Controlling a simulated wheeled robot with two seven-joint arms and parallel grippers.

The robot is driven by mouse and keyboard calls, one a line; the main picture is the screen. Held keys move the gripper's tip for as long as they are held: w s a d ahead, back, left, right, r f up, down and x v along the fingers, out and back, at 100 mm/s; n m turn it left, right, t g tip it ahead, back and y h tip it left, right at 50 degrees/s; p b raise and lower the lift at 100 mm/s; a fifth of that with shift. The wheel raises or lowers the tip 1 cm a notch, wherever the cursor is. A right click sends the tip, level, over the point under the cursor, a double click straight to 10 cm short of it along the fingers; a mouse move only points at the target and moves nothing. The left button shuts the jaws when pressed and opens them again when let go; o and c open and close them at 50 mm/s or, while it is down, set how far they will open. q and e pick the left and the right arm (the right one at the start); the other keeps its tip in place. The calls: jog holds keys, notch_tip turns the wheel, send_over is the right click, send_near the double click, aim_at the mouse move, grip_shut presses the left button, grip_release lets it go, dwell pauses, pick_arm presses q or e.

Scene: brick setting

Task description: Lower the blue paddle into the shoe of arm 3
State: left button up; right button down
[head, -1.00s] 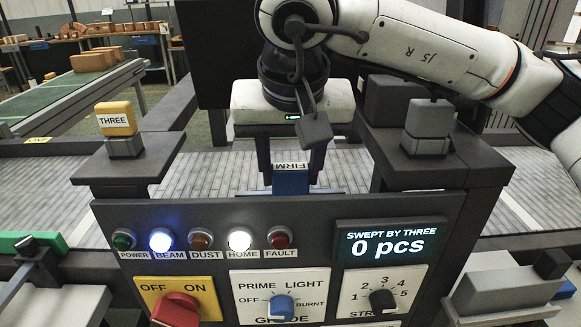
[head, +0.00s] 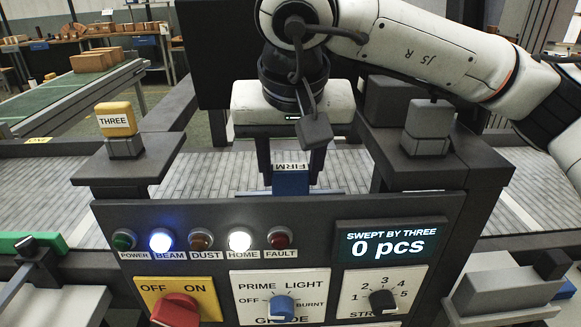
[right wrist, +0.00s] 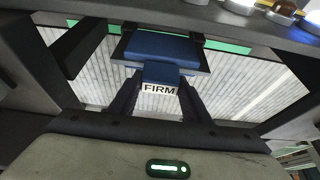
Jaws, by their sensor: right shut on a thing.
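The blue paddle (head: 291,184) has a white label reading FIRM. It hangs upright behind the top edge of the control panel, which hides its lower part. In the right wrist view the paddle (right wrist: 160,50) shows a wide blue body with a narrower labelled part. My right gripper (head: 290,178) is shut on this narrow part, one finger on each side. I cannot make out the shoe of arm 3, nor whether the paddle touches it. A yellow block marked THREE (head: 115,119) stands on the left post. My left gripper is not in view.
The control panel (head: 210,213) stands just in front of the paddle, with lit BEAM and HOME lamps and a display (head: 388,245) reading 0 pcs. Dark posts flank the gap on both sides. A pale slatted conveyor (head: 220,172) runs behind and below.

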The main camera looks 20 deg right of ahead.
jog(key=shift+f+b, duration=0.65)
jog(key=shift+f, duration=0.15)
jog(key=shift+s+f, duration=0.1)
jog(key=shift+f, duration=0.2)
